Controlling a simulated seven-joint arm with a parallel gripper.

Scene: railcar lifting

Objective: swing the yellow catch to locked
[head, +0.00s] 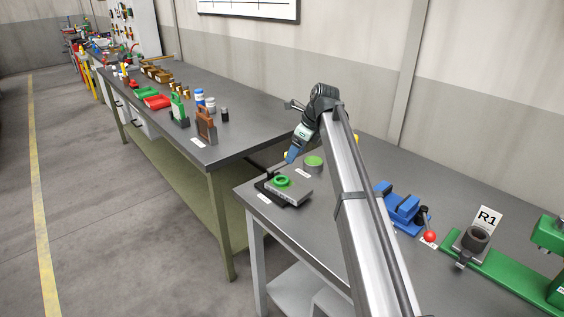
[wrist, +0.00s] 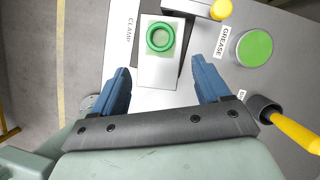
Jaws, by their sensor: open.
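A yellow knob (wrist: 221,9) sits at the top edge of the wrist view, beside a grey metal piece; it is cut off there and may be the yellow catch. Whether it is locked cannot be told. My gripper (wrist: 162,70) is open and empty, with blue fingers pointing toward a light plate with a green ring (wrist: 160,37). In the head view my gripper (head: 290,157) hangs above the bench near the green ring (head: 281,181). The yellow knob lies ahead and to the right of the fingers, apart from them. My arm hides part of this area in the head view.
A green round lid (wrist: 254,47) stands by the GREASE label. A blue vise (head: 398,204) and a red ball knob (head: 430,236) stand farther right. The bench's left edge is near.

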